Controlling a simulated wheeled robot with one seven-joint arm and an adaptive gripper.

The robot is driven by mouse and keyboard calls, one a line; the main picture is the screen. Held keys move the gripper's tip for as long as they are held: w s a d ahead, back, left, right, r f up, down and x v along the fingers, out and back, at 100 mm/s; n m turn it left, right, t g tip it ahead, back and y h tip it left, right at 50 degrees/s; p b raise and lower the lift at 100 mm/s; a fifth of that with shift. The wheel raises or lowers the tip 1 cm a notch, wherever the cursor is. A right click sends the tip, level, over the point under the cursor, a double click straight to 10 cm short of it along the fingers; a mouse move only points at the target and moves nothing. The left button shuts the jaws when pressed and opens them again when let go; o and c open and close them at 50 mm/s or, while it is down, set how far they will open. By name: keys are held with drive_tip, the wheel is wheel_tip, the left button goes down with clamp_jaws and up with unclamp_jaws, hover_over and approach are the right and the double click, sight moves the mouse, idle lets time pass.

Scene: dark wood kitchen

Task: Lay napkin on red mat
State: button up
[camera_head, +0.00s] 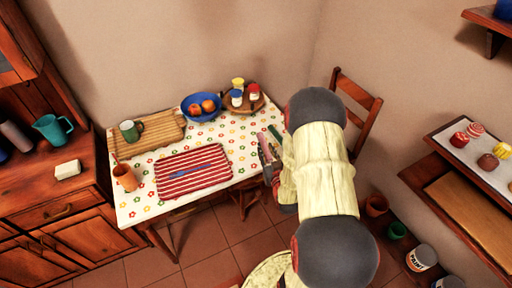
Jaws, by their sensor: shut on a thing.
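The red mat (210,181), striped red and white, lies flat at the front of the flowered table. A narrow blue streak lies across its middle; I cannot tell what it is. My gripper (268,168) is at the table's right edge, right of the mat and apart from it. It is shut on what looks like the napkin, a small pinkish-grey piece (265,151). My arm hides most of the gripper and of this piece.
The table (225,146) also bears a wooden board (155,144) with a green mug (130,131), an orange cup (125,177), a blue fruit bowl (201,107) and a round tray with jars (254,99). A chair (357,95) stands behind my arm.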

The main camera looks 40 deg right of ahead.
sight(265, 141)
drive_tip(key=s+d+r, duration=0.2)
drive_tip(key=s+d, duration=0.2)
drive_tip(key=d, duration=0.3)
drive_tip(key=a+n+y, duration=0.1)
drive_tip(key=w+a+y, duration=0.1)
drive_tip(key=w+a+f+n+t+y, duration=0.1)
drive_tip(key=a, duration=0.1)
drive_tip(key=shift+n+y, duration=0.3)
drive_tip(key=w+f+b, duration=0.1)
drive_tip(key=w, duration=0.1)
drive_tip(key=w+d+f, duration=0.1)
drive_tip(key=w, duration=0.2)
drive_tip(key=w+f+b, duration=0.1)
drive_tip(key=w+f, duration=0.1)
drive_tip(key=w, duration=0.1)
drive_tip(key=shift+d+b, duration=0.3)
drive_tip(key=shift+d, duration=0.05)
drive_tip(key=w+f+b, duration=0.1)
drive_tip(key=w+f, duration=0.1)
drive_tip(key=w+d+f+b, duration=0.1)
drive_tip(key=w+f, duration=0.2)
drive_tip(key=shift+d+f, duration=0.1)
drive_tip(key=shift+w+f, duration=0.15)
drive_tip(key=shift+f, duration=0.1)
drive_tip(key=shift+w+d+f+b, duration=0.1)
drive_tip(key=shift+w+f+b, duration=0.05)
drive_tip(key=shift+f+b, duration=1.1)
drive_tip(key=shift+f, duration=0.2)
